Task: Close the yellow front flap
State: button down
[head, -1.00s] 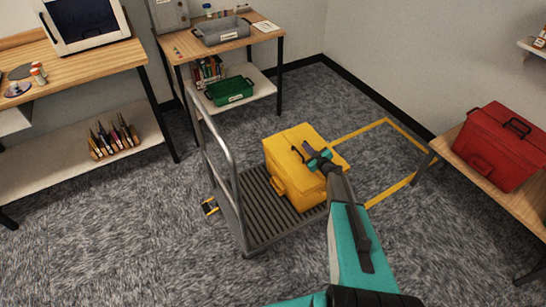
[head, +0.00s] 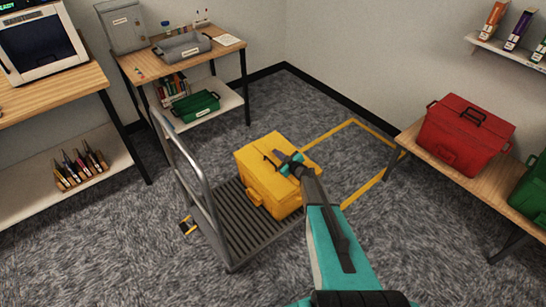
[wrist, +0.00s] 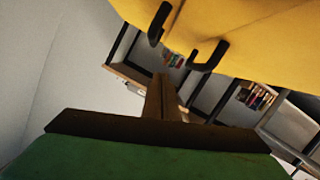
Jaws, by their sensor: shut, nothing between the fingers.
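A yellow box (head: 262,190) with a black top handle stands on a grey ribbed cart (head: 232,228). A small yellow protrusion is on its left-facing side; I cannot tell whether this is the front flap or how the flap stands. My gripper (head: 282,160) is over the box top, close to the handle, with its fingers shut and empty. In the wrist view my shut gripper (wrist: 162,80) points up the picture, below the yellow surface (wrist: 240,30) and its black handle (wrist: 207,57). I cannot tell whether it touches the box. My arm hides the box's right side.
The cart's tall metal handle (head: 190,165) rises left of the box. Yellow floor tape (head: 345,125) marks a rectangle behind and to the right. A bench with a red box (head: 462,140) is at the right. Tables stand at the back left. The carpet in front is clear.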

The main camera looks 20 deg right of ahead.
jog(key=shift+s+d+r, duration=0.1)
jog(key=shift+s+r, duration=0.15)
jog(key=shift+r, duration=0.25)
jog(key=shift+s+d+r, duration=0.1)
jog(key=shift+s+r, duration=0.15)
jog(key=shift+r, duration=0.2)
jog(key=b+v, duration=0.2)
jog(key=v, duration=0.7)
jog(key=shift+w+d, duration=0.15)
jog(key=shift+d, duration=0.25)
jog(key=shift+r, duration=0.15)
